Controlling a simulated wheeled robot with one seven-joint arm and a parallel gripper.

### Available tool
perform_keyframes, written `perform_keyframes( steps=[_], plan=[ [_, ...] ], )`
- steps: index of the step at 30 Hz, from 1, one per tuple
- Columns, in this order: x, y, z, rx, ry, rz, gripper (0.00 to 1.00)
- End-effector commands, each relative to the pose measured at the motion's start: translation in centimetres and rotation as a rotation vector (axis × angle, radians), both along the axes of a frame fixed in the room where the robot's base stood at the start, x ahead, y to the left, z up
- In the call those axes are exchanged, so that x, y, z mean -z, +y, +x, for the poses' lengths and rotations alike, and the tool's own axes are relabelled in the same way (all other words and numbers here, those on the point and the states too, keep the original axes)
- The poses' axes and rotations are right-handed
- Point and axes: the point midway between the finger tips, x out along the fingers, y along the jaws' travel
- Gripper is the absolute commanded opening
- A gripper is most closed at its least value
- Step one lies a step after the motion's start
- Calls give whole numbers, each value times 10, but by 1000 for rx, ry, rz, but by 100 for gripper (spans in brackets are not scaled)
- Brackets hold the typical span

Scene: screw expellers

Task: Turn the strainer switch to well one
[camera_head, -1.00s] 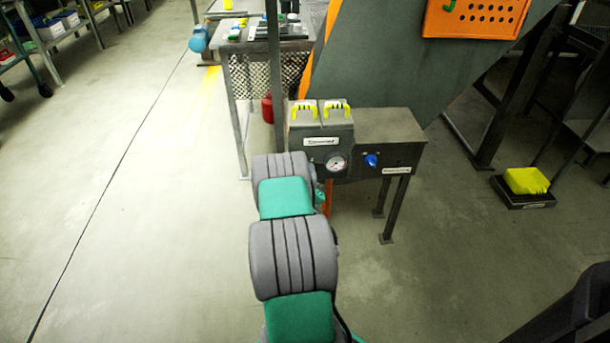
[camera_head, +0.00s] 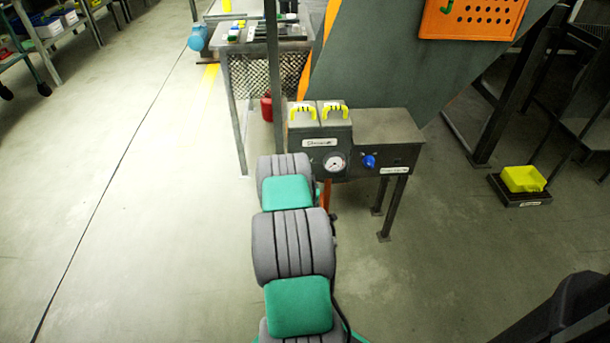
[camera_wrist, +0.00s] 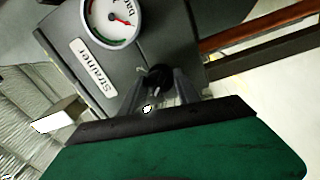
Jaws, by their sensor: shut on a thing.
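The strainer unit is a dark grey box (camera_head: 318,128) with two yellow handles on top, a white label and a round gauge. In the wrist view its label reads "Strainer" (camera_wrist: 92,68), beside the gauge (camera_wrist: 112,20). The black strainer switch (camera_wrist: 156,76) sits on the panel below the gauge. My gripper (camera_wrist: 162,88) is shut on the switch, with a finger on each side of it. The fingers partly cover the switch, so I cannot tell which setting it points to. In the head view my arm hides the switch and gripper.
A lower grey box with a blue knob (camera_head: 369,161) adjoins the strainer unit at the right. A metal table (camera_head: 232,70) stands behind at left. The floor at left is clear.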

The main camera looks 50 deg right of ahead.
Motion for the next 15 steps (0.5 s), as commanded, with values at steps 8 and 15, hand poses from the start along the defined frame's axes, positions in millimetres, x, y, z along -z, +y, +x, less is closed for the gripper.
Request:
perform_keyframes(
  steps=[8,15],
  plan=[
    [0,0,-1,2,5,-3,0],
    [0,0,0,1,4,-2,50]
  ],
)
